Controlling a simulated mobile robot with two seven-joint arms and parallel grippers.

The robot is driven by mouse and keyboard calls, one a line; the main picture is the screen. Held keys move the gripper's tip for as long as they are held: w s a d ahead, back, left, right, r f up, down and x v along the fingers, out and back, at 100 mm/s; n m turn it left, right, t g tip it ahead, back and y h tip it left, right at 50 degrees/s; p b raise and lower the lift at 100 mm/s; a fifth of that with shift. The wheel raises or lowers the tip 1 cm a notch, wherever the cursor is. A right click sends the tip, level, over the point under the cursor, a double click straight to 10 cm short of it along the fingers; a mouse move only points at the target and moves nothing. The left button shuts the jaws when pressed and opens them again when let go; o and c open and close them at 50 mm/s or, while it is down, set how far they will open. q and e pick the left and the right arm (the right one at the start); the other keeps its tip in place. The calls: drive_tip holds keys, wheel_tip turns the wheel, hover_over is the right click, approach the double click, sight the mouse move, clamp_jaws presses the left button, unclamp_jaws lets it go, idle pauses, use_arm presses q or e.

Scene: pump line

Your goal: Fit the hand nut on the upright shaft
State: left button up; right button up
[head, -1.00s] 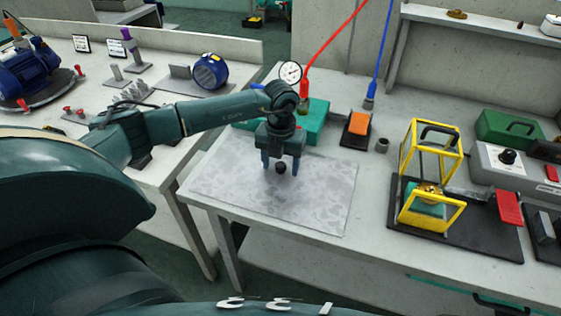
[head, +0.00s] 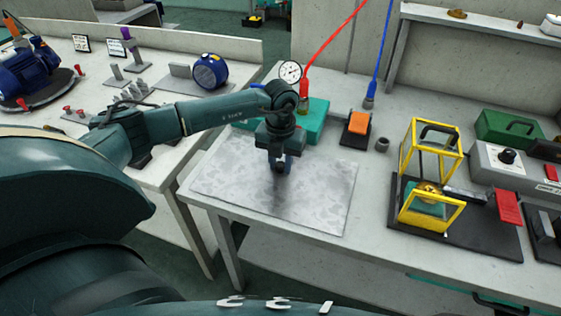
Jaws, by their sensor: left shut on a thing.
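My left gripper (head: 281,165) points down over the grey mottled mat on the right-hand bench. It is shut on a small dark thing, likely the hand nut, which is mostly hidden by the fingers. The fingers now show nearly edge-on, with a dark shadow on the mat below. I cannot tell for certain which thing is the upright shaft. Short grey upright posts (head: 116,72) stand on plates on the left bench, one beside a purple-topped post (head: 130,48). My right gripper is not in view.
The mottled mat (head: 325,195) is otherwise clear. Behind it are a teal box (head: 316,122), a dial gauge (head: 290,72) and an orange block (head: 358,124). A small dark cylinder (head: 382,145) and a yellow frame (head: 432,150) stand to the right. A gap separates the benches.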

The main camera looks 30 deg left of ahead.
use_arm(q)
drive_tip(key=shift+r, duration=0.15)
drive_tip(key=shift+r+p, duration=1.9)
drive_tip(key=shift+r, duration=0.5)
